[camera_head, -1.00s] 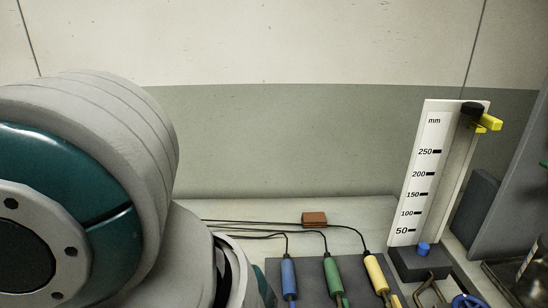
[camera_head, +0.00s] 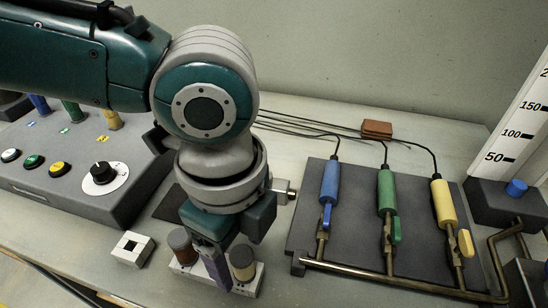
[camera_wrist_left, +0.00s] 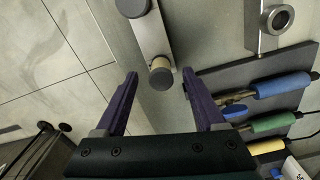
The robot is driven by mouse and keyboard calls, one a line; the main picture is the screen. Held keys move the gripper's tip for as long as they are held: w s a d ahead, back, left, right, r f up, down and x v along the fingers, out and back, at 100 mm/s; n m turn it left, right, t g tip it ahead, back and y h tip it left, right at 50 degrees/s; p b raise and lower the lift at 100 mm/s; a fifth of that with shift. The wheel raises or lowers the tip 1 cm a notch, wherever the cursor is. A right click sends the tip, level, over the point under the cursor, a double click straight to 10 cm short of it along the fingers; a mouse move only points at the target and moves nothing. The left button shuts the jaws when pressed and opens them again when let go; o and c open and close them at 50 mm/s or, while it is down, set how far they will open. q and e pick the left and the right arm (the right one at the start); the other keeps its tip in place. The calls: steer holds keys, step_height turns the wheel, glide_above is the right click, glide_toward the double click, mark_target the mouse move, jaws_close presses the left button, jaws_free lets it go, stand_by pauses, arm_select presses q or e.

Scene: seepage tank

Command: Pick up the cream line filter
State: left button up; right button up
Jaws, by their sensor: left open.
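The cream line filter (camera_head: 242,262) is a short cream cylinder with a dark cap, upright on a white rack (camera_head: 250,285) near the front of the bench. In the left wrist view the cream filter (camera_wrist_left: 162,66) shows dark cap foremost, at one end of the rack. A darker brown capped cylinder (camera_head: 180,244) stands at the rack's other end. My left gripper (camera_head: 216,272) points down over the rack and hides its middle. In the left wrist view its purple fingers (camera_wrist_left: 160,79) are apart and empty, with the filter's cap between and slightly beyond their tips. My right gripper is out of view.
To the right is a dark panel (camera_head: 345,215) with blue, green and yellow cylinders on cables, valves and a brass pipe (camera_head: 400,283). A grey control box (camera_head: 75,180) stands left. A small white block with a square hole (camera_head: 133,249) lies left of the rack.

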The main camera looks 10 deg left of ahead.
arm_select(q)
step_height(320, 180, down, 3)
steer(key=shift+r, duration=0.15)
jaws_close()
stand_by(0.5)
